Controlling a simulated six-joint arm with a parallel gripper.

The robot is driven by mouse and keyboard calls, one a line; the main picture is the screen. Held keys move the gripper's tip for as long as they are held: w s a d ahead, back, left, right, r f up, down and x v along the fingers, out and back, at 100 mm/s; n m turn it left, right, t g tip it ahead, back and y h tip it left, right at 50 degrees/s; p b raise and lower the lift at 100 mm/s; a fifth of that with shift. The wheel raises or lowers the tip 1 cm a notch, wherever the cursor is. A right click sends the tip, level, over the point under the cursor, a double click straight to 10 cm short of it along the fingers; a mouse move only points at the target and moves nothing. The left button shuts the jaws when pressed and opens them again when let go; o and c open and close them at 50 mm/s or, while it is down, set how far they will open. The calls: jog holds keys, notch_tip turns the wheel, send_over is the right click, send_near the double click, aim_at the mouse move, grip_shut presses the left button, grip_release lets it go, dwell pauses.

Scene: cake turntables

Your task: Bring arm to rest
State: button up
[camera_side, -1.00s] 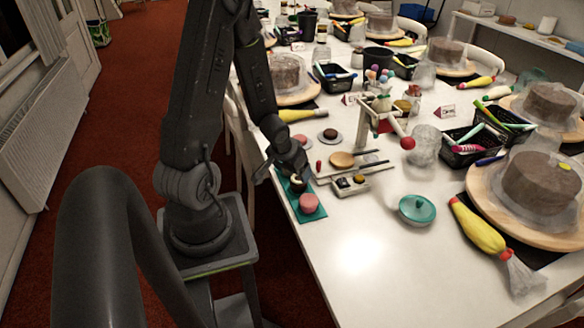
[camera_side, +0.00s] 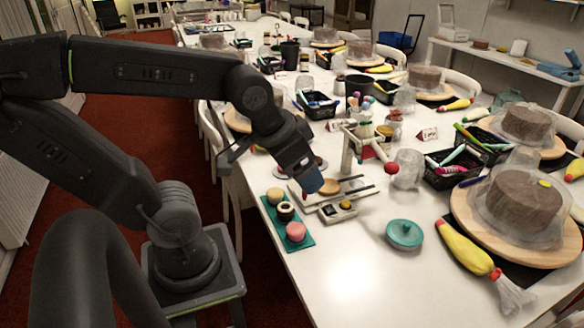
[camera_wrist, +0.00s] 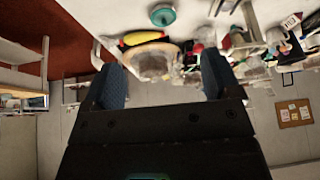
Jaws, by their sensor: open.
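My gripper (camera_side: 306,181) is raised over the near left part of the white table, beside the small stand with the red ball. In the wrist view my gripper (camera_wrist: 160,82) shows two blue pads spread wide apart with nothing between them. A teal mat (camera_side: 283,217) lies at the table's left edge. On it stand a tan round piece (camera_side: 275,195), a dark-and-white piece (camera_side: 285,211) and a pink piece (camera_side: 295,232).
A stand with a red ball (camera_side: 391,168), a small device (camera_side: 338,211) and a teal lidded dish (camera_side: 404,234) are near my gripper. A covered cake (camera_side: 522,203) on a wooden turntable and a yellow piping bag (camera_side: 467,248) lie to the right. The table's front middle is clear.

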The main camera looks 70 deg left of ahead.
jog(key=shift+s+d+r+m+h, duration=0.2)
jog(key=shift+s+d+r, duration=0.1)
jog(key=shift+s+d, duration=0.25)
jog(key=shift+s+d+r+m+h, duration=0.2)
jog(key=shift+s+d+r, duration=0.1)
jog(key=shift+s+d, duration=0.15)
